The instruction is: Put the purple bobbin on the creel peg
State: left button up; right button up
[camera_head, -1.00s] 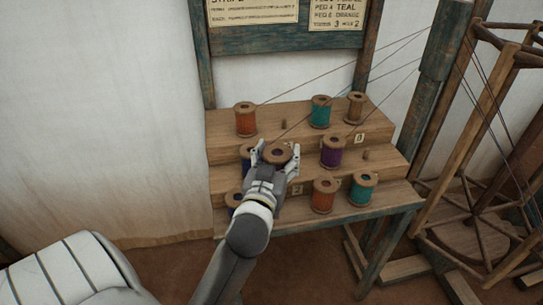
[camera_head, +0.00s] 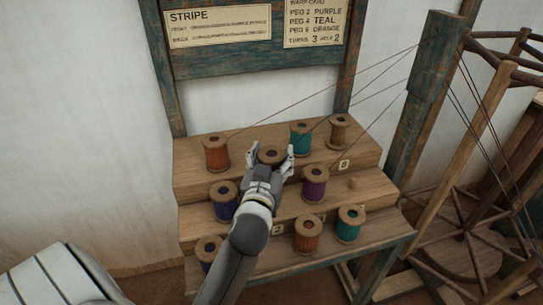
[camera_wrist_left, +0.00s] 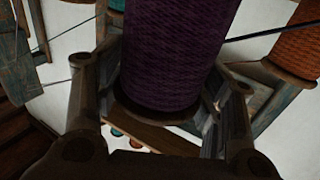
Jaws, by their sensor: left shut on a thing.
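My left gripper (camera_head: 270,157) is shut on a purple bobbin (camera_wrist_left: 170,55), whose dark purple thread and lower wooden flange fill the middle of the left wrist view. In the head view only the bobbin's brown top flange (camera_head: 271,154) shows between the fingers, upright, in front of the creel's top step (camera_head: 358,152). I cannot tell whether it touches a peg there, as the gripper hides that spot. Another purple bobbin (camera_head: 314,183) stands on the middle step. A bare peg (camera_head: 352,183) is to its right. My right gripper is not in view.
On the top step, an orange bobbin (camera_head: 216,153) stands left of the gripper, with a teal bobbin (camera_head: 301,138) and a brown one (camera_head: 339,131) to the right. Lower steps hold blue, orange and teal bobbins. Threads run to a post (camera_head: 427,95) at right.

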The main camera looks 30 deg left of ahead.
pick_arm(q)
jog(key=shift+f+b, duration=0.5)
jog(key=shift+f, duration=0.35)
jog(key=shift+f+b, duration=0.3)
notch_tip(320, 180, down, 4)
jog(key=b, duration=0.3)
jog(key=shift+r, duration=0.25)
jog(key=shift+f+b, duration=1.2)
jog(key=shift+f, duration=0.25)
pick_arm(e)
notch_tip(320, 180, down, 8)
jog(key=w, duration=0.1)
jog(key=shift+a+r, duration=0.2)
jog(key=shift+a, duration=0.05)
pick_arm(q)
jog(key=o, duration=1.1)
jog(key=shift+o, duration=0.2)
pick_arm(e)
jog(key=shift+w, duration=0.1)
